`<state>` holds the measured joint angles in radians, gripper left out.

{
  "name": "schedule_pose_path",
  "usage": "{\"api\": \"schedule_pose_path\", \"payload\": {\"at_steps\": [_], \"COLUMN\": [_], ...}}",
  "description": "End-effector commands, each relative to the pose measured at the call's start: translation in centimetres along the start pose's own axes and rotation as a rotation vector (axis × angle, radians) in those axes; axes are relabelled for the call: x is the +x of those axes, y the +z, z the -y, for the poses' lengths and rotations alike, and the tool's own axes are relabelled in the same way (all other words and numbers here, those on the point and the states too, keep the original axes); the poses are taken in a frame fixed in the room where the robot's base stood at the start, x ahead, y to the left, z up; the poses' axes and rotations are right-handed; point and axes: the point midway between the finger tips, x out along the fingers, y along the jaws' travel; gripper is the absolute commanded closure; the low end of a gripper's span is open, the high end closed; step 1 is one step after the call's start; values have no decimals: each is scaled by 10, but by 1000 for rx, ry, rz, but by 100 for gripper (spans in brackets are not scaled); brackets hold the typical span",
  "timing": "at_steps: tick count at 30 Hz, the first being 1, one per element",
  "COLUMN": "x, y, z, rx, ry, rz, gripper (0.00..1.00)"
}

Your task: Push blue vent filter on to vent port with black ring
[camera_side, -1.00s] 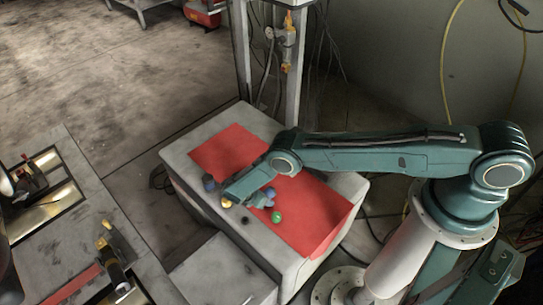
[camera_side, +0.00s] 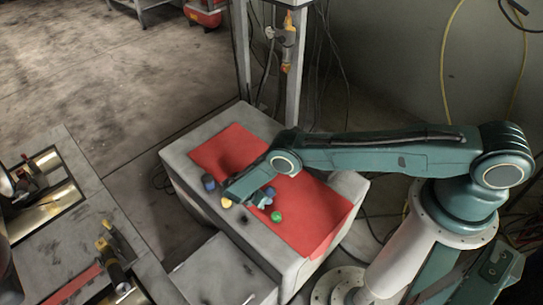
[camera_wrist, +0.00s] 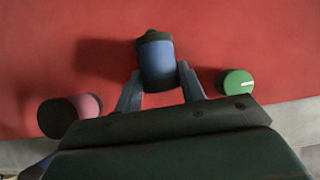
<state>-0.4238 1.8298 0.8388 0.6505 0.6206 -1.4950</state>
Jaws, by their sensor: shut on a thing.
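My gripper (camera_wrist: 160,92) is shut on a blue cylinder with a dark top, the blue vent filter (camera_wrist: 157,64). The filter stands between the two fingers over the red mat in the wrist view, its dark end pointing away from my wrist. In the side view my gripper (camera_side: 262,200) is low over the mat, and the filter is small and partly hidden there. Whether it touches the mat is hard to tell. I cannot make out the vent port with a black ring in either view.
The red mat (camera_side: 312,222) covers a grey block. A dark blue piece (camera_side: 208,183) and a yellow piece (camera_side: 226,203) sit near its left edge. A cluttered bench (camera_side: 75,245) stands left.

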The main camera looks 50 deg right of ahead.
Motion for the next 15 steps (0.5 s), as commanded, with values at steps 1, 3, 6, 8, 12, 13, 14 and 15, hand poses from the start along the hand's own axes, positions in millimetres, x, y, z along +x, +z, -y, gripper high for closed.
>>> {"api": "schedule_pose_path", "payload": {"at_steps": [1, 3, 6, 8, 12, 13, 14, 15], "x": [-2, -4, -7, -9, -13, -14, -15, -16], "y": [1, 2, 4, 5, 8, 9, 9, 10], "z": [0, -1, -1, -1, -1, -1, -1, -1], "rx": [0, 0, 0, 1, 1, 1, 1, 1], "ry": [0, 0, 0, 0, 1, 1, 1, 1], "rz": [0, 0, 0, 0, 0, -1, -1, 0], "gripper": [84, 84, 84, 84, 84, 84, 84, 84]}}
